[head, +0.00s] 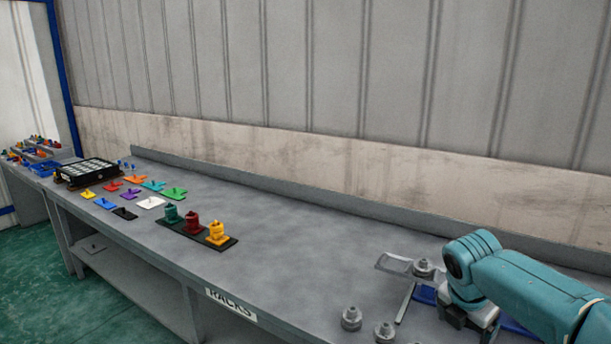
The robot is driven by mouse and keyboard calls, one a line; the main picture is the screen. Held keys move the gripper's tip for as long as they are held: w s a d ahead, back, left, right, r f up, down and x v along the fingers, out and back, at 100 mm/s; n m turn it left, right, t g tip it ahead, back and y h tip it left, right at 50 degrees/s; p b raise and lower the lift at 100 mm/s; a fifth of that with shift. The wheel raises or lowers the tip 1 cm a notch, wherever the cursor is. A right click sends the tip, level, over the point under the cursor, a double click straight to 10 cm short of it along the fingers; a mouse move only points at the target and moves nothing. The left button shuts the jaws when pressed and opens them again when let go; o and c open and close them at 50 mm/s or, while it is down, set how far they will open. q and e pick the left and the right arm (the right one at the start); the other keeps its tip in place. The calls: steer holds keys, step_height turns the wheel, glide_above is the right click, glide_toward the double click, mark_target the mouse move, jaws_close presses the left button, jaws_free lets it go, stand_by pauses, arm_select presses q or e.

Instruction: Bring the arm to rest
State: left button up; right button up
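My teal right arm comes in from the lower right over the workbench (290,225). Its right gripper (462,318) points down near the bench top at the lower right, partly cut off and hidden by the arm. I cannot see its fingertips well enough to tell if it is open or shut. My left arm and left gripper are not in view.
Grey metal parts (352,318) stand beside the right gripper, with a grey bracket (393,264) behind. A black strip (205,234) holds green, dark red and yellow pieces. Coloured plates and a black tray (62,179) lie farther left. Mid-bench is clear.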

steer(key=s+a+f+m+g+y, duration=0.1)
steer(key=s+a+f+m+y, duration=0.2)
steer(key=f, duration=0.5)
steer(key=a+f+m, duration=0.3)
steer(key=a+f, duration=0.2)
steer(key=f, duration=0.3)
steer(key=s+a+f+m+g+y, duration=0.1)
steer(key=s+a+f+m+y, duration=0.2)
steer(key=f, duration=0.5)
steer(key=s+a+f+m, duration=0.3)
steer(key=s+f+m, duration=0.3)
steer(key=s+m, duration=0.3)
steer(key=s+a+f+m+y, duration=0.1)
steer(key=s+a+f+m, duration=0.3)
steer(key=s, duration=0.7)
step_height(320, 180, down, 2)
steer(key=m, duration=0.4)
steer(key=shift+a+f+m, duration=0.25)
steer(key=shift+m, duration=0.15)
steer(key=shift+w, duration=0.1)
